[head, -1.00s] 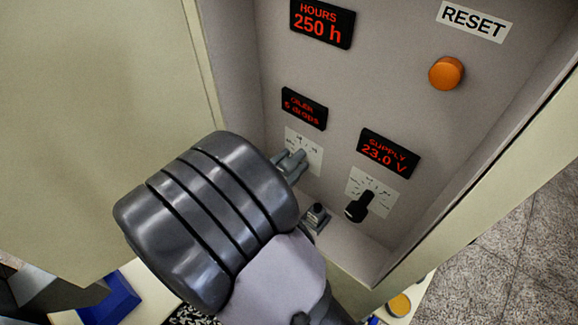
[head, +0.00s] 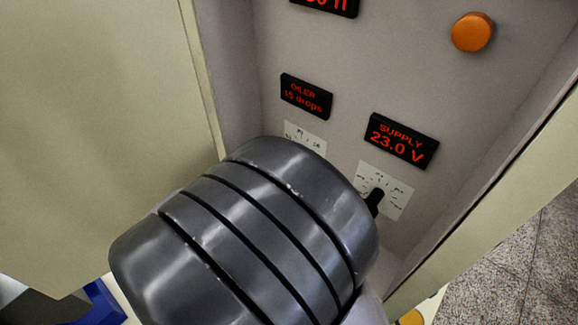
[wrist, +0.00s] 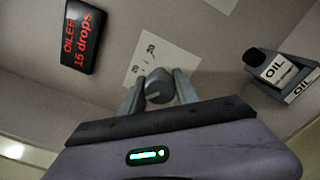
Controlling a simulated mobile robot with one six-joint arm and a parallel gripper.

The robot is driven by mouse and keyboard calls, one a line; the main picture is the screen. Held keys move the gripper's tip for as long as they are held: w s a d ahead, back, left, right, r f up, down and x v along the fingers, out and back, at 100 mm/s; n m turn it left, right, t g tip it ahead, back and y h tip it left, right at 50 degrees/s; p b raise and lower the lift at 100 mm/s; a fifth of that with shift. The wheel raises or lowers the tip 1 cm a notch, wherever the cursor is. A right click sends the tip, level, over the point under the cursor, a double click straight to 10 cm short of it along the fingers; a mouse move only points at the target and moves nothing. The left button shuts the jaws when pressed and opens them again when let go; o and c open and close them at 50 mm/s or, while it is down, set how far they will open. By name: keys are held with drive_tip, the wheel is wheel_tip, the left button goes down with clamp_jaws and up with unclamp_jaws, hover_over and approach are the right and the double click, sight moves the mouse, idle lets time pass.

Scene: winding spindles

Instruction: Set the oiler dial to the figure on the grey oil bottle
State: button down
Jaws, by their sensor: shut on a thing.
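The oiler dial knob (wrist: 159,92) is a small grey cylinder on a white scale plate (wrist: 165,55) in the wrist view. My gripper (wrist: 157,86) has one finger on each side of the knob and is shut on it. Some scale figures show beyond the knob; its pointer is hard to read. The oiler display (wrist: 82,38) reads 15 drops, and it also shows in the head view (head: 306,96). In the head view my wrist hides the knob and the fingers.
The supply display (head: 402,140) reads 23.0 V above a black supply knob (head: 374,201), close to my wrist. An orange button (head: 472,32) is upper right. Recess walls enclose the panel.

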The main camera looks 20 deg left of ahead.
drive_tip(key=shift+m+b, duration=0.3)
drive_tip(key=shift+m, duration=0.2)
drive_tip(key=c, duration=0.9)
unclamp_jaws()
drive_tip(key=shift+c, duration=0.2)
drive_tip(key=p+v, duration=0.1)
drive_tip(key=v, duration=1.6)
drive_tip(key=shift+s+p, duration=0.25)
drive_tip(key=shift+p, duration=0.05)
drive_tip(key=shift+a+r, duration=0.1)
